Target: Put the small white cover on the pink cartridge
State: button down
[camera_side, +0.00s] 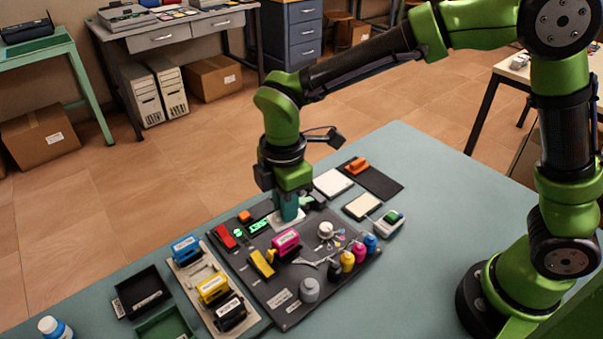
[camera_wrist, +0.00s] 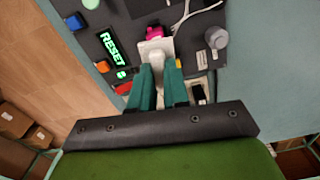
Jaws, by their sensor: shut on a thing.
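The pink cartridge (camera_side: 286,241) lies on the dark exhibit board (camera_side: 322,288), near its middle. In the wrist view only part of the pink cartridge (camera_wrist: 154,33) shows, just beyond the white piece. My gripper (camera_side: 289,214) is low over the board, behind the pink cartridge in the side view. Its teal fingers are shut on the small white cover (camera_wrist: 157,48), a flat white piece whose narrow part lies between the fingertips (camera_wrist: 158,76). The cover also shows beneath the fingers in the side view (camera_side: 287,223). I cannot tell whether it touches the board or the cartridge.
A yellow cartridge (camera_side: 262,263) and a red piece (camera_side: 224,236) stand left of the pink cartridge. A lit RESET sign (camera_side: 259,226) lies near the gripper. Several ink bottles (camera_side: 347,261) stand to the right and a grey round piece (camera_side: 309,290) in front.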

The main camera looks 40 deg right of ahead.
aim_at(285, 237)
jog(key=shift+w+a+n, duration=0.15)
jog(key=shift+n, duration=0.55)
jog(key=shift+f, duration=2.4)
jog(key=shift+f, duration=0.55)
jog(key=c, duration=0.6)
grip_release()
jog(key=shift+r, duration=3.75)
